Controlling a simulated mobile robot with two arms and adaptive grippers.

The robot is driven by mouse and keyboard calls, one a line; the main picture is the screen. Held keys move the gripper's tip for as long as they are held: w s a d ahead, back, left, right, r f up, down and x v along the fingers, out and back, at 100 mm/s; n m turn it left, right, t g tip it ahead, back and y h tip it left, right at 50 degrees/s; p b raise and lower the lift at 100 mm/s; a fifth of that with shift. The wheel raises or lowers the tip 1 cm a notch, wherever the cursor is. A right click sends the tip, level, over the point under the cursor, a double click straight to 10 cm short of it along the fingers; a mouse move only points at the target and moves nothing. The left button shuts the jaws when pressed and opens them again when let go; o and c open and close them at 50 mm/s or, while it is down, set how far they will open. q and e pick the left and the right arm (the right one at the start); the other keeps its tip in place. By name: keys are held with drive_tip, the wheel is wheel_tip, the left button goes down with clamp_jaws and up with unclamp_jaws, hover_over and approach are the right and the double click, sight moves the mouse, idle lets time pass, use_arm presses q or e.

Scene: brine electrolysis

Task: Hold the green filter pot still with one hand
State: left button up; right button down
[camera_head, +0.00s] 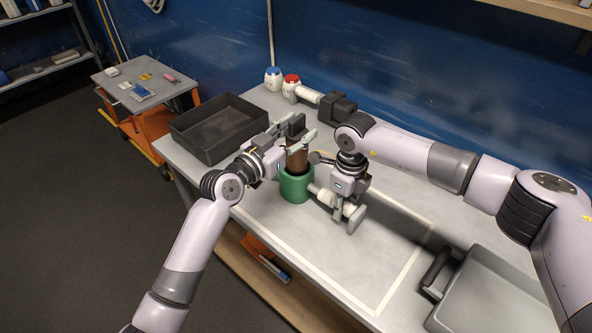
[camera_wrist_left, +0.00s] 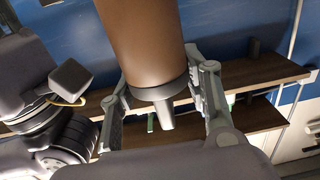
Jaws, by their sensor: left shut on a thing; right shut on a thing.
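The green filter pot (camera_head: 296,188) stands upright on the grey table. A pale handle-like bar (camera_head: 322,195) reaches from its right side. My right gripper (camera_head: 346,214) is shut on this bar, beside the pot; its join to the pot is partly hidden. My left gripper (camera_head: 290,137) is shut on a brown cylinder (camera_head: 297,160), held upright over the pot's mouth. I cannot tell how far its lower end sits inside. In the left wrist view the cylinder (camera_wrist_left: 145,45) lies between both fingers (camera_wrist_left: 165,95), with a dark end and a narrow spout.
A black tray (camera_head: 213,152) stands left of the pot. Behind are a blue-capped jar (camera_head: 273,79), a red-capped jar (camera_head: 291,82) and a black device (camera_head: 337,108). A grey tray (camera_head: 490,295) is at the front right. The taped table area in front is clear.

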idle(0.3)
drive_tip(key=c, duration=1.2)
unclamp_jaws()
drive_tip(key=shift+r, duration=0.1)
wheel_tip(320, 180, up, 12)
